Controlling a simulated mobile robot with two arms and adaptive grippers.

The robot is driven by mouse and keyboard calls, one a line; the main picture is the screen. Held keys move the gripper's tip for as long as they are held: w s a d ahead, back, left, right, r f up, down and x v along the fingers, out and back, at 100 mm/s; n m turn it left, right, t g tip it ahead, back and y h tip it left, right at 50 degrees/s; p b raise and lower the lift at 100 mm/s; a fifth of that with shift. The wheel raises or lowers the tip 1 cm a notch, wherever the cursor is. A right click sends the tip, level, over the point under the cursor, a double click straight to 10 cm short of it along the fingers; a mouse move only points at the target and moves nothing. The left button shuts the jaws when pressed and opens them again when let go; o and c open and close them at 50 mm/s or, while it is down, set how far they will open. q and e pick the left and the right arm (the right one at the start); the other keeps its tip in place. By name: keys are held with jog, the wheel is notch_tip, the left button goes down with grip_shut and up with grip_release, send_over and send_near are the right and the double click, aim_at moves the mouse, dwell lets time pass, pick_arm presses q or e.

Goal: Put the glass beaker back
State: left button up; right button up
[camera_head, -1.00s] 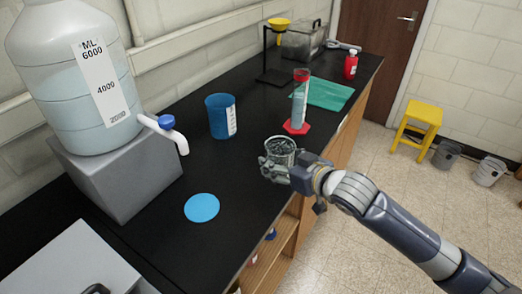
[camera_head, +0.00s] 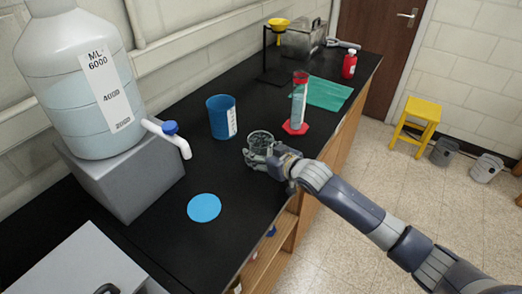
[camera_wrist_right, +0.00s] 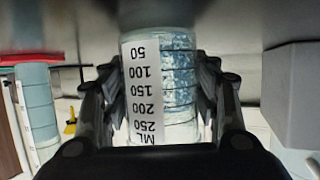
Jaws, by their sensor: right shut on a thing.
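My right gripper (camera_head: 262,153) is shut on the glass beaker (camera_head: 261,139), with fingers on both sides of it. The beaker looks upright, over or on the black bench near its front edge. I cannot tell whether its base touches the bench. In the right wrist view the beaker (camera_wrist_right: 160,85) fills the middle between the fingers, its white scale upside down in the picture. A flat round blue disc (camera_head: 204,207) lies bare on the bench, left of and nearer than the beaker. My left gripper is not seen.
A blue beaker (camera_head: 222,117) stands behind the glass beaker. A graduated cylinder with a red base (camera_head: 295,127) stands to its right. A large jug (camera_head: 80,90) with a spigot (camera_head: 170,136) stands on a grey block (camera_head: 115,175) at left. Bench around the disc is clear.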

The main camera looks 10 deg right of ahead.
jog(key=shift+f, duration=0.1)
jog(key=o, duration=1.1)
jog(key=shift+r, duration=0.2)
jog(key=shift+s, duration=0.2)
jog(key=b+v, duration=0.1)
jog(key=v, duration=1)
jog(key=shift+s+d+b, duration=0.2)
jog(key=shift+b, duration=0.2)
